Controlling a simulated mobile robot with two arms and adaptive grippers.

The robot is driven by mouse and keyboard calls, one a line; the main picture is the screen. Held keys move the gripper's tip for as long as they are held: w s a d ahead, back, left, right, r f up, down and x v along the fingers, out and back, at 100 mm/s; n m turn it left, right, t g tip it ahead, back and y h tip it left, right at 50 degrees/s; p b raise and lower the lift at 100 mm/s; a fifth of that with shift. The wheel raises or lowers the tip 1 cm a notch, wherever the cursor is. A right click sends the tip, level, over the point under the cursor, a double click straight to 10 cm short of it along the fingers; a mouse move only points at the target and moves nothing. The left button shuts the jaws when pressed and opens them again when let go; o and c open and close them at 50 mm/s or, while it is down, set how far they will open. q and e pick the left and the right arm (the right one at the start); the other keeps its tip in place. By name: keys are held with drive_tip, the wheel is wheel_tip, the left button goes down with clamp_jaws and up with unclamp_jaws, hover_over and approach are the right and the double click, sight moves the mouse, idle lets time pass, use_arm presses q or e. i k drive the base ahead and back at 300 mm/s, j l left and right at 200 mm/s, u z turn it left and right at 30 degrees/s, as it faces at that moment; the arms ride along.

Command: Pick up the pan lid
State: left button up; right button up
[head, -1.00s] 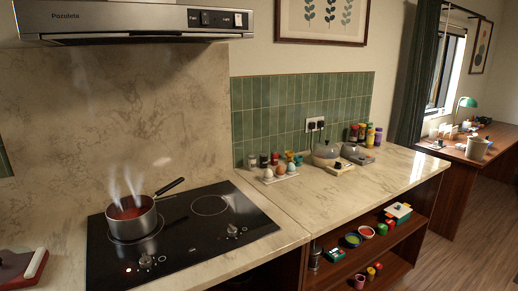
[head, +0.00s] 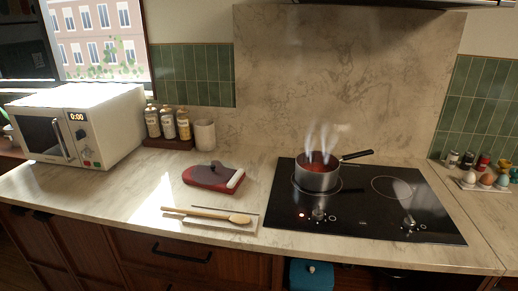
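I cannot make out a pan lid for certain in this view. A saucepan (head: 317,173) with red contents stands uncovered and steaming on the back left ring of the black hob (head: 362,216). Its dark handle points right. A dark red board-like thing (head: 208,178) lies on the counter left of the hob, with a dark, unclear shape on it and a pale bar at its right end. Neither of my grippers is in view.
A wooden spoon (head: 212,216) lies near the counter's front edge. A white microwave (head: 84,124) stands at the left, beside several jars (head: 168,124) and a cream canister (head: 204,135). Eggs (head: 486,179) sit at the far right. A teal thing (head: 310,274) is below the counter.

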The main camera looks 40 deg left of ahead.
sight(210, 173)
drive_tip(key=u, duration=1.7)
drive_tip(key=i+u, duration=0.3)
drive_tip(key=u, duration=0.2)
drive_tip(key=i+l+u, duration=0.15)
drive_tip(key=u, duration=0.35)
drive_tip(key=i, duration=0.15)
